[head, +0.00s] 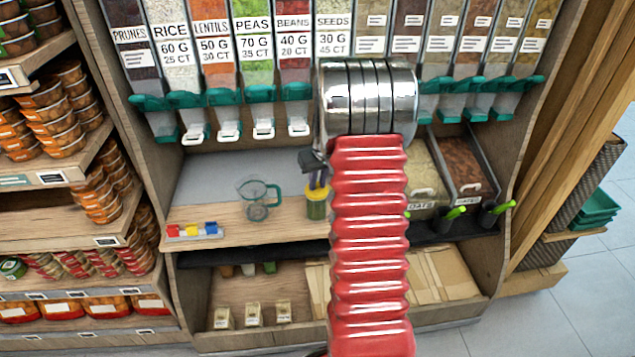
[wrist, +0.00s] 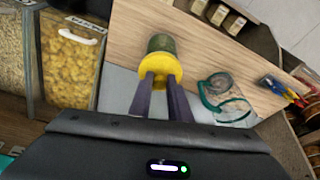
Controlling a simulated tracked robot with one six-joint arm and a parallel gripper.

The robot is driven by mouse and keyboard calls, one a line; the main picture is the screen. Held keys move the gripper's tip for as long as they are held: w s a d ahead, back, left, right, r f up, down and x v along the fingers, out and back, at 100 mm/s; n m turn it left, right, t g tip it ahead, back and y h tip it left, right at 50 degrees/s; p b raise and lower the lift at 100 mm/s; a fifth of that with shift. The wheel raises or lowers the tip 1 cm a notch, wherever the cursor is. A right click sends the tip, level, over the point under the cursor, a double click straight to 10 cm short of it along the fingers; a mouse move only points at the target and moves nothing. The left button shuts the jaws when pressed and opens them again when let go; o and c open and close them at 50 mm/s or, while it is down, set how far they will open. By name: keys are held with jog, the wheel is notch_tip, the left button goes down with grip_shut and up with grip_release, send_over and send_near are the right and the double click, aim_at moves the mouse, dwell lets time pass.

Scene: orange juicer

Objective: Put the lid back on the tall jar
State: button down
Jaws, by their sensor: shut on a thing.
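The yellow lid (wrist: 160,66) is between the two dark purple fingers of my gripper (wrist: 163,80), which is shut on it. The tall jar (wrist: 160,43), greenish and round, shows just beyond the lid in the wrist view. In the head view the lid (head: 318,194) is at the top of the jar (head: 317,210), which stands upright on the wooden counter, with my gripper (head: 319,181) above. The lid looks in line with the jar and at its mouth; I cannot tell whether it is fully seated.
A clear measuring jug with a green handle (head: 258,200) stands left of the jar. A small set of coloured blocks or clips (head: 195,230) lies at the counter's front left. Bins of dry goods (head: 465,175) are to the right. Dispensers (head: 210,85) hang above.

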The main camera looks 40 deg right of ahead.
jog(key=c, duration=1.6)
grip_release()
jog(key=shift+o, duration=0.4)
jog(key=o, duration=0.4)
jog(key=shift+o, duration=0.2)
jog(key=shift+r, duration=0.1)
jog(key=shift+r, duration=3.4)
grip_shut()
